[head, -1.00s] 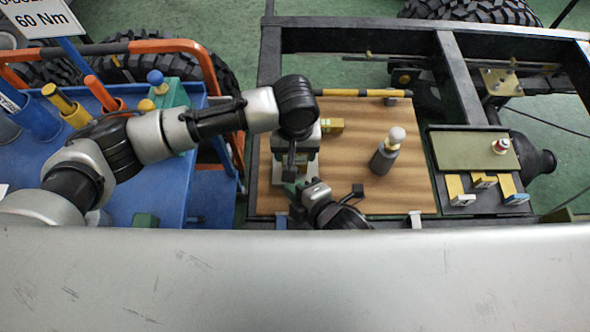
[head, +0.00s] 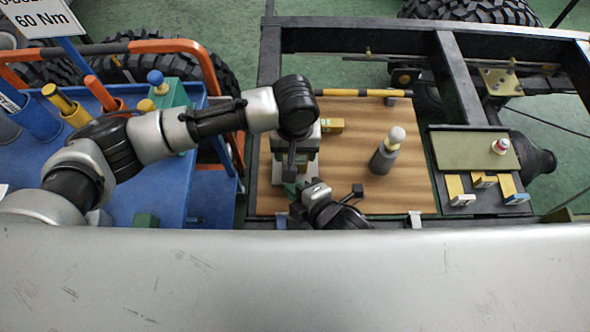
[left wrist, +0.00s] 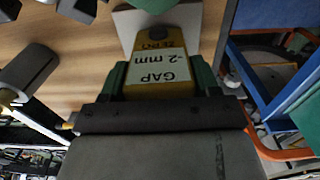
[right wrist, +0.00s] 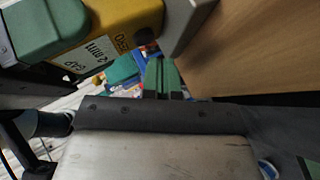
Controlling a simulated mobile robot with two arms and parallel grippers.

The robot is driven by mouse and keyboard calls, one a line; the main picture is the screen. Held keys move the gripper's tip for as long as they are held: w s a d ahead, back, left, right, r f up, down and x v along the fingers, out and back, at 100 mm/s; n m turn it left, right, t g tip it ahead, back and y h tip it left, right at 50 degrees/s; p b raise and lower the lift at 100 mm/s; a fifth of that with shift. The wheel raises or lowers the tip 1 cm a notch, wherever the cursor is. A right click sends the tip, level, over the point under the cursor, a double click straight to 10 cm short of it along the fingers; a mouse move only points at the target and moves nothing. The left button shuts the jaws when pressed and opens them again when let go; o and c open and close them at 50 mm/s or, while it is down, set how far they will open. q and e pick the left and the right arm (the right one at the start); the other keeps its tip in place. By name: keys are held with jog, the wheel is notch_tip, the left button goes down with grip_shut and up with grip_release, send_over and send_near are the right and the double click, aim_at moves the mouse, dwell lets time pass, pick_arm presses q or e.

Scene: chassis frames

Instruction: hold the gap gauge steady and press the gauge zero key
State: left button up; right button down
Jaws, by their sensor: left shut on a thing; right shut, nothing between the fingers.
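My left gripper (left wrist: 161,80) is shut on the gauge, green fingertips on both sides. In the right wrist view the gauge (right wrist: 130,22) is at upper left, with the key (right wrist: 146,36) beside a pale block. My right gripper (right wrist: 163,76) is shut and empty, its tips close to the key; I cannot tell if they touch. My arms mostly hide the gauge in the head view.
A green tray (head: 465,150) with a small red-and-white item is at right. A blue cart (head: 130,205) is at left. The board's right part is mostly clear.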

jog(key=shift+w, duration=0.1)
jog(key=shift+w, duration=0.3)
jog(key=shift+w, duration=0.45)
dwell(0.8)
jog(key=shift+s, duration=0.9)
jog(key=shift+s, duration=0.1)
jog(key=shift+s, duration=2.4)
